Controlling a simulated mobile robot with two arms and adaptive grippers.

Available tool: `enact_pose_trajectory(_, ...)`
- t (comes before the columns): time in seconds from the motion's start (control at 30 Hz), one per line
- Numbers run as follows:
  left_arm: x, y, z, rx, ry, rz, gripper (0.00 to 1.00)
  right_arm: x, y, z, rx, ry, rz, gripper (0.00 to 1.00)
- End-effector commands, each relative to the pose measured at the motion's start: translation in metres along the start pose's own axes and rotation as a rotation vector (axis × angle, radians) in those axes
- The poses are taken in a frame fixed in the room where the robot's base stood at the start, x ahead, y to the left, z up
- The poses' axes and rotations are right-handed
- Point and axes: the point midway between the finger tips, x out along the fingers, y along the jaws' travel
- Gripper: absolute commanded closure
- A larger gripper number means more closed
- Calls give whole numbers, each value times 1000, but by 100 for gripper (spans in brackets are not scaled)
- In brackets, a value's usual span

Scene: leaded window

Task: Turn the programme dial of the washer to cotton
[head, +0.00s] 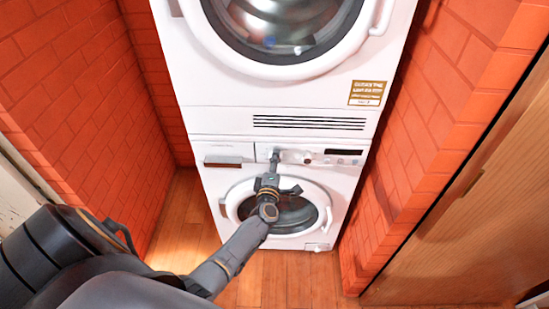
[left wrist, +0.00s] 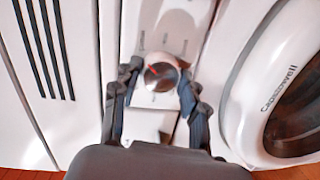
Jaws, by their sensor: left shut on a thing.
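The washer (head: 215,184) is the lower white machine, with a control strip above its round door (head: 295,218). My left gripper (head: 275,158) reaches up to the left-middle of that strip and hides what it holds in the head view. In the left wrist view, a round silvery dial (left wrist: 160,77) with a red mark sits between the two fingers of the left gripper (left wrist: 156,88). The gripper is shut on this dial. Small labels around it are too blurred to read, so I cannot tell its setting. My right gripper is not in view.
A second white machine (head: 190,100) is stacked on top. Right of my gripper are a round knob (head: 305,158) and a dark display (head: 343,152). Brick walls (head: 75,90) close in on both sides. A wooden door (head: 470,210) stands at the right.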

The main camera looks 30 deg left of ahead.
Motion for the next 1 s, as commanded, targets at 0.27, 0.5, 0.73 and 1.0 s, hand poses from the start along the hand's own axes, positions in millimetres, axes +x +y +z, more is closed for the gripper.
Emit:
enact_pose_trajectory(0.27,0,0,0,67,6,-9,88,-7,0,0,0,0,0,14)
enact_pose_trajectory(0.5,0,-1,0,76,7,-9,88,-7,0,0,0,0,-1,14)
enact_pose_trajectory(0.73,0,-1,-1,75,7,-9,49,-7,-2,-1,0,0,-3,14)
enact_pose_trajectory(1.0,0,0,0,75,6,-8,34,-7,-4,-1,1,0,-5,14)
